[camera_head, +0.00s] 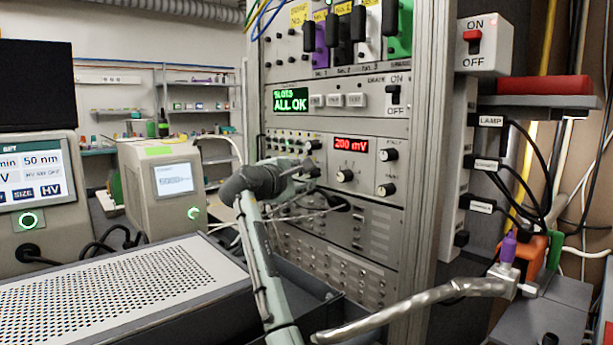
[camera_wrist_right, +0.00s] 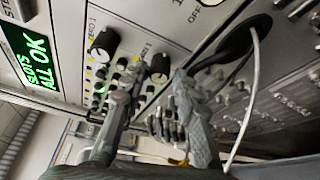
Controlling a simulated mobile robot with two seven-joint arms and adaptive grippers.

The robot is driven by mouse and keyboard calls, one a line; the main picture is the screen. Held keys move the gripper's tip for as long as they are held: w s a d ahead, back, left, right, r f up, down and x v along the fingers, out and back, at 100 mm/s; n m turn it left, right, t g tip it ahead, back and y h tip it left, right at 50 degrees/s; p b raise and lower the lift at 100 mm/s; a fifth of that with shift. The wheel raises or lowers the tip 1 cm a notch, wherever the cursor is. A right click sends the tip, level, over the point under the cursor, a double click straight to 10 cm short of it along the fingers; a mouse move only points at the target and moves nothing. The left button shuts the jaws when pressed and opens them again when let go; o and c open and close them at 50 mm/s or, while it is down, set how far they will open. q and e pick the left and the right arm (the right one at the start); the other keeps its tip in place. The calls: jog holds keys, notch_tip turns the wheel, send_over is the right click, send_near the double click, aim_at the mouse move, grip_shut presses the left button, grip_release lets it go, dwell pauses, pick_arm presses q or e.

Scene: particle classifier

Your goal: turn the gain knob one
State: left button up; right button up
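Two black knobs sit on a panel below the green "ALL OK" display. The upper knob (camera_wrist_right: 105,40) is clear of my fingers; it also shows in the head view (camera_head: 313,145). The lower knob (camera_wrist_right: 160,68) is by my right fingertips, and my gripper mostly hides it in the head view. Small labels beside both end in "1"; I cannot read for sure which says gain. My right gripper (camera_wrist_right: 163,76) is open, one finger to each side of the lower knob; contact cannot be told. It also shows in the head view (camera_head: 304,172). My left gripper is not in view.
The red "200 mV" display (camera_head: 351,143) and more knobs are right of my gripper. A black cable plug (camera_wrist_right: 235,42) with a pale wire is close to one finger. A perforated grey box (camera_head: 120,285) stands front left. A silver hose (camera_head: 420,302) crosses the lower right.

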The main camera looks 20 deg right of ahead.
jog(key=v, duration=1.1)
jog(key=shift+s+a, duration=0.2)
